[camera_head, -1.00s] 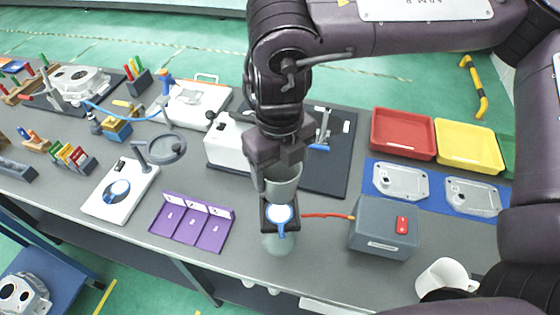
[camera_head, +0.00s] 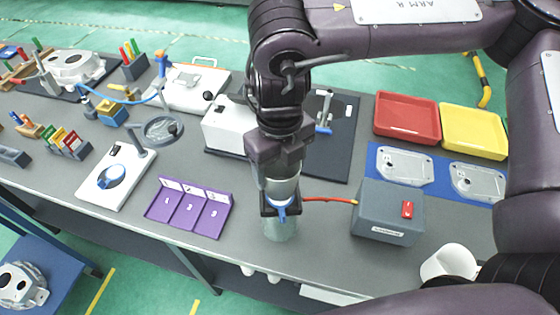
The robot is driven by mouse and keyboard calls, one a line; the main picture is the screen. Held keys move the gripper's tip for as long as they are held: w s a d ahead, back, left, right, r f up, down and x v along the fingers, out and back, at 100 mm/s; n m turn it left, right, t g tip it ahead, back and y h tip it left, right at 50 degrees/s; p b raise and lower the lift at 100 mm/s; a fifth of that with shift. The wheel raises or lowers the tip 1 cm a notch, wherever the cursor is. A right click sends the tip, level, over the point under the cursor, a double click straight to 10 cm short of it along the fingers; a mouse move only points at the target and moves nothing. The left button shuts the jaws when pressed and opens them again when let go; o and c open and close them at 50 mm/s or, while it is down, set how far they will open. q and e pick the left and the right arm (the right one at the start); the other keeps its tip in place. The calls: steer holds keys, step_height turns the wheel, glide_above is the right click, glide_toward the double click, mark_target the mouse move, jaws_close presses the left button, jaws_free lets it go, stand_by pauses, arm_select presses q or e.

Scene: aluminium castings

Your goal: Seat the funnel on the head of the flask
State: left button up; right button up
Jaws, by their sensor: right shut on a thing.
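My right gripper (camera_head: 281,168) comes down from above and is shut on the funnel (camera_head: 281,189), a pale grey cup-like piece. The funnel is upright, directly over the flask (camera_head: 280,229), a greenish translucent vessel near the table's front edge. The flask has a dark collar at its head with a blue part (camera_head: 283,209) at its front. The funnel's lower end meets or overlaps the flask head in this view. I cannot tell whether it is fully seated, as the collar and gripper hide the join. My left gripper is not in view.
A red hose (camera_head: 328,199) runs from the flask head to a grey box (camera_head: 388,213) at its right. A purple numbered tray (camera_head: 172,226) lies to the left. A white cup-shaped thing (camera_head: 447,263) is at the lower right. A white box (camera_head: 224,128) stands behind.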

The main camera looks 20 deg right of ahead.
steer(key=shift+f, duration=0.1)
stand_by(0.5)
steer(key=shift+p, duration=0.7)
stand_by(1.0)
steer(key=shift+f+b, duration=0.7)
steer(key=shift+f, duration=0.35)
steer(key=o, duration=1.1)
steer(key=shift+r, duration=0.1)
step_height(320, 180, up, 8)
steer(key=shift+s+a+f, duration=0.1)
steer(key=shift+f, duration=0.15)
